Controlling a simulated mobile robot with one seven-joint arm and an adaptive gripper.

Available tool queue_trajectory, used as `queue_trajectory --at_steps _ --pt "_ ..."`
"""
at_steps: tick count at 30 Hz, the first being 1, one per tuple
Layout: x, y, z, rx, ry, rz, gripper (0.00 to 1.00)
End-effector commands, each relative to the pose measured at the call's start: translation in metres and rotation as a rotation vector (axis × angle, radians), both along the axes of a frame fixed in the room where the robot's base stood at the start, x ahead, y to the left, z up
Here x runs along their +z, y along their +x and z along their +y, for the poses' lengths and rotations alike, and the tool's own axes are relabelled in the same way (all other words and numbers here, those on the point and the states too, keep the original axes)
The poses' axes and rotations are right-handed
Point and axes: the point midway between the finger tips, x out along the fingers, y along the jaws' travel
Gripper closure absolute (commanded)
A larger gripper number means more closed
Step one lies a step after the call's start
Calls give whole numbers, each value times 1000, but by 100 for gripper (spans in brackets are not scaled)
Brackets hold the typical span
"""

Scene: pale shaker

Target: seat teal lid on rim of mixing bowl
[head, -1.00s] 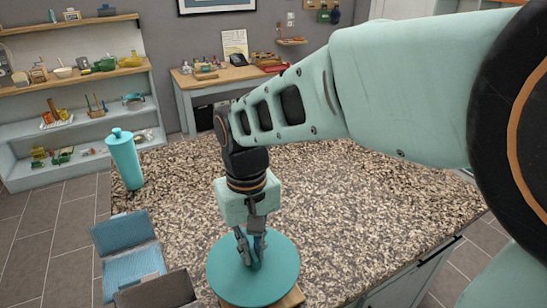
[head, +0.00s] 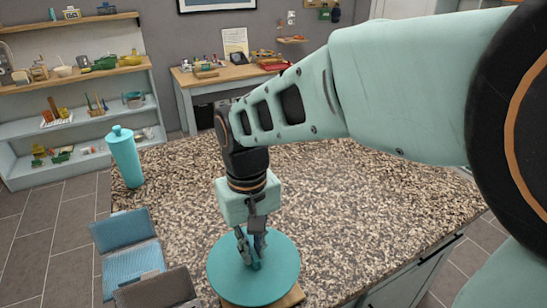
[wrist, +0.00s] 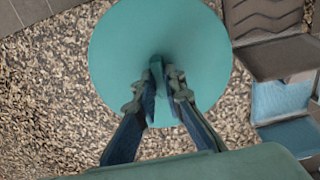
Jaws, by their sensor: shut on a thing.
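The teal lid (head: 275,285) is a flat round disc near the front edge of the granite counter. In the wrist view the lid (wrist: 125,40) fills the upper middle. My gripper (head: 252,258) points down over its middle and is shut on the lid's upright knob; the fingers also show in the wrist view (wrist: 161,88). Something tan (head: 293,297) shows from under the lid's front right edge; I cannot tell what it is. No mixing bowl can be made out; the lid covers what lies beneath it.
A tall teal canister (head: 126,158) stands at the counter's left. The granite counter (head: 350,215) is clear to the right and behind.

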Motion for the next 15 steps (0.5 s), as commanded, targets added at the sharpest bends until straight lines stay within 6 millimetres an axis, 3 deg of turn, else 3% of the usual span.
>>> queue_trajectory --at_steps 14,15 --pt "-1 0 0 0 0 0 100" --pt "-1 0 0 0 0 0 87"
